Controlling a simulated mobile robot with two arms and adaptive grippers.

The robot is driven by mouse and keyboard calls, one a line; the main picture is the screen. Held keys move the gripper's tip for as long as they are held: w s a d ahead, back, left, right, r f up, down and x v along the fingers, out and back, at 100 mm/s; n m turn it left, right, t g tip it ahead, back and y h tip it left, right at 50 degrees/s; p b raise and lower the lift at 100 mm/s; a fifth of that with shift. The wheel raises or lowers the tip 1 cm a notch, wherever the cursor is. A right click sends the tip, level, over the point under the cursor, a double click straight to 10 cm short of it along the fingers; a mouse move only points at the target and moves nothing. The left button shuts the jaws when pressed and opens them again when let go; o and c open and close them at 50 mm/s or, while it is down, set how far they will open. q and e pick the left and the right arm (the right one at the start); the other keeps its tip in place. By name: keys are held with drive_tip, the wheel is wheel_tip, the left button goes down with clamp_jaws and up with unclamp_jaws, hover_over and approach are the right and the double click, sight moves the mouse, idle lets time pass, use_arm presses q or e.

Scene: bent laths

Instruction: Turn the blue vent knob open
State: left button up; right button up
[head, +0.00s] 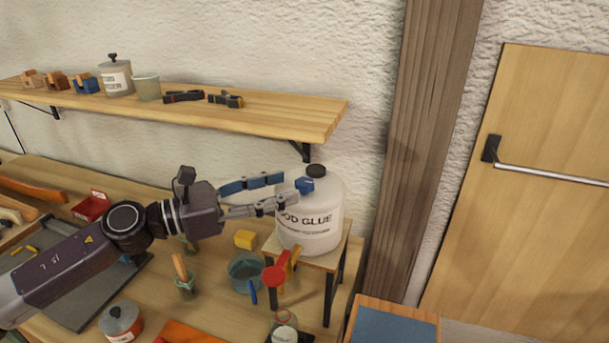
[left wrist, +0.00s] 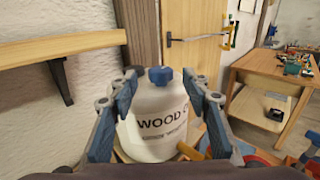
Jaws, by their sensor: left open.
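The blue vent knob (head: 304,185) sits at the top of a white wood glue jug (head: 312,228), on its left side near a black cap (head: 316,171). In the left wrist view the blue knob (left wrist: 160,75) shows ahead, between the fingertips in the picture. My left gripper (head: 285,191) comes in from the left with its fingers spread and empty. Its tips are close to the knob; whether they touch it I cannot tell. How far the knob is turned cannot be made out. My right gripper is not in view.
The jug stands on a small raised stand (head: 342,249). A wall shelf (head: 300,112) runs above my left arm. A red and yellow part (head: 276,274), a glass bowl (head: 245,272) and a yellow block (head: 245,239) are below the gripper. A wooden post (head: 415,150) stands behind.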

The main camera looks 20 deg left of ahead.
sight(305, 181)
use_arm(q)
drive_tip(key=p+x, duration=0.3)
drive_tip(key=x, duration=0.1)
drive_tip(key=shift+r, duration=0.3)
drive_tip(key=shift+w+d+f+p, duration=0.15)
drive_tip(key=shift+w+d+p, duration=0.25)
drive_tip(key=shift+w+d, duration=0.1)
drive_tip(key=shift+w+d+f, duration=0.15)
drive_tip(key=shift+d+f, duration=0.05)
drive_tip(key=shift+c, duration=0.3)
